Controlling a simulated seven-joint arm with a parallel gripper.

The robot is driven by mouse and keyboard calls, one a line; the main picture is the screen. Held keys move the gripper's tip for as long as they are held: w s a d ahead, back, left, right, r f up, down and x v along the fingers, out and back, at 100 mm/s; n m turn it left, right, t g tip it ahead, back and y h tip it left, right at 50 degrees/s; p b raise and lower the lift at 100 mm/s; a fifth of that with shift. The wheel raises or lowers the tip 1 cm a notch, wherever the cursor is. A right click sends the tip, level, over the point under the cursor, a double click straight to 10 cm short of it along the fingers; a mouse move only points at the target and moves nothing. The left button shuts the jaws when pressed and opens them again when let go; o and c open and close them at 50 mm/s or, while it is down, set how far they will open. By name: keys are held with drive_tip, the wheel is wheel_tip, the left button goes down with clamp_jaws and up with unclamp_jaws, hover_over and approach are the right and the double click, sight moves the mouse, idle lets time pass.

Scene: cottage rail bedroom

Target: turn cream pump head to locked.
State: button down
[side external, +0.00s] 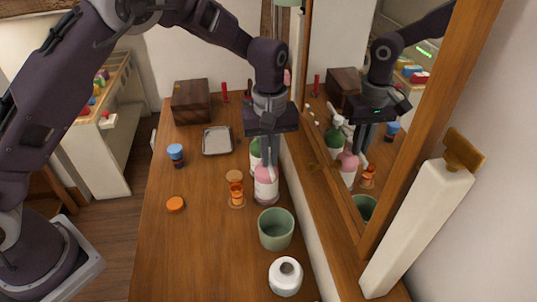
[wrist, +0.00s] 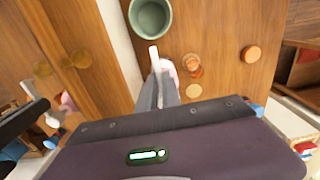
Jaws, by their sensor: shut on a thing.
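A pink-topped bottle (side external: 266,188) stands upright on the wooden dresser, close to the mirror side. My gripper (side external: 268,160) points down over it, with its fingers at the bottle's top. In the wrist view the fingertips (wrist: 160,72) are together on the pump head, and its pale spout (wrist: 153,55) sticks out beyond them toward the green cup. A bit of the pink bottle (wrist: 169,68) shows beside the fingers. The fingers hide most of the pump head, so I cannot tell whether it is at its locked mark.
A green bottle (side external: 254,152) stands just behind the pink one. An amber container (side external: 235,190) is close on the left, and a green cup (side external: 276,230) and white jar (side external: 285,277) are in front. The mirror (side external: 395,140) rises close on the right.

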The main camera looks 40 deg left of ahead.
sight(270, 161)
idle(0.3)
drive_tip(key=c, duration=1.5)
unclamp_jaws()
wheel_tip(270, 161, up, 7)
drive_tip(key=shift+r, duration=0.1)
